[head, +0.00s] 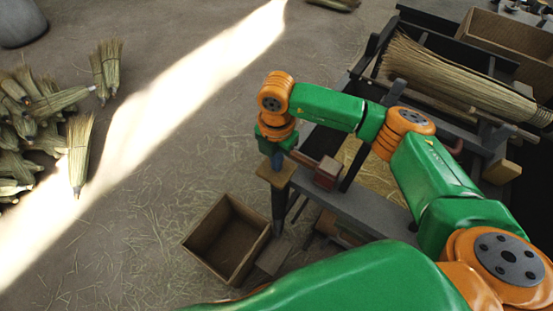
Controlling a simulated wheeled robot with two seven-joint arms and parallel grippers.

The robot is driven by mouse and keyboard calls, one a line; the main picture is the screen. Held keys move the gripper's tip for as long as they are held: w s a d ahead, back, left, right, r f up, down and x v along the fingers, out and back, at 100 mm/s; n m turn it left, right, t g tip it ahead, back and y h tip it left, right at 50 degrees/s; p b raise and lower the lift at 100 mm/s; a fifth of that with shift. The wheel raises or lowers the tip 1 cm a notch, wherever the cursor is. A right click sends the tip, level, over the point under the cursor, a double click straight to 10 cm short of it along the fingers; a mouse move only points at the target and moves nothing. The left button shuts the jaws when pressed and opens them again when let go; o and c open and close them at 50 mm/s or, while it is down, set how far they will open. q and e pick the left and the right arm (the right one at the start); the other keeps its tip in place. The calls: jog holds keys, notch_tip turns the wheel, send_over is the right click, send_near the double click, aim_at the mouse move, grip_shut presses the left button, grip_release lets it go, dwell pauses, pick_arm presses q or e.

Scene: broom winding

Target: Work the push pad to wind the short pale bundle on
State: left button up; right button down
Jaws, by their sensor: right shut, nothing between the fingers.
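My right gripper (277,160) points down over a tan wooden pad (269,177), which looks like the push pad. The gripper is shut with nothing in it, and its tip is at the pad's top; I cannot tell whether they touch. The pad tops a dark post at the left end of a grey bench (376,206). A large pale straw bundle (450,75) lies in the dark frame at the upper right. I cannot tell whether it is the short bundle. My right arm covers part of the bench. My left gripper is not in view.
A reddish block (327,173) sits on the bench, right of the pad. An open, seemingly empty wooden box (228,240) stands on the floor below. Several small brooms (80,150) lie in a heap at the left. The floor between is clear except for loose straw.

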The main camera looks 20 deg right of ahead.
jog(key=shift+f+b, duration=0.95)
jog(key=shift+f, duration=0.45)
jog(key=shift+r, duration=0.1)
notch_tip(320, 180, up, 10)
jog(key=p, duration=0.7)
jog(key=shift+p, duration=0.35)
jog(key=shift+f, duration=0.2)
